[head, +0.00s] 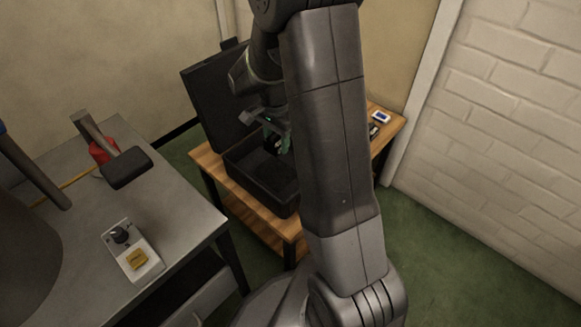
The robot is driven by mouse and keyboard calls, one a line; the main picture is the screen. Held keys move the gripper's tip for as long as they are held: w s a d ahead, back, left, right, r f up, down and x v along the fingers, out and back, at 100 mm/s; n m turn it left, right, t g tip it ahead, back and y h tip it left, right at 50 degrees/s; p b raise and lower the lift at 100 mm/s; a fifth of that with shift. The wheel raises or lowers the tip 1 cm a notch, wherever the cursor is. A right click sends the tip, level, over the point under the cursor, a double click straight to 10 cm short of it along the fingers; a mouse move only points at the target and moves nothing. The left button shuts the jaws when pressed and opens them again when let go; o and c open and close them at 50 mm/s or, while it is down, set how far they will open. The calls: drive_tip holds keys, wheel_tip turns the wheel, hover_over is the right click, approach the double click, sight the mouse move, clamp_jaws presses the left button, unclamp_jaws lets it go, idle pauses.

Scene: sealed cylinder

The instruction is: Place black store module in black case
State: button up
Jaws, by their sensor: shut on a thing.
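The black case (262,189) stands with its lid (216,98) raised on a wooden table (214,166), partly hidden behind my arm. My gripper (279,146) is over the case opening, pointing down, near its back side. It is shut on a small dark thing, likely the black store module, which is too small and dark to make out clearly. I cannot tell whether the held thing touches the case floor.
A small white-and-blue device (381,117) lies at the wooden table's right end. A brick wall (500,120) stands at right.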

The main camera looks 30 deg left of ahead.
sight(275, 173)
drive_tip(key=shift+s+a+f, duration=0.3)
wheel_tip(275, 173, down, 10)
drive_tip(key=b, duration=0.4)
drive_tip(key=shift+r, duration=0.2)
drive_tip(key=shift+f, duration=0.1)
drive_tip(key=shift+f, duration=0.15)
drive_tip(key=o, duration=1.1)
drive_tip(key=shift+c, duration=0.2)
wheel_tip(275, 173, up, 12)
drive_tip(key=p, duration=0.4)
drive_tip(key=shift+r, duration=0.25)
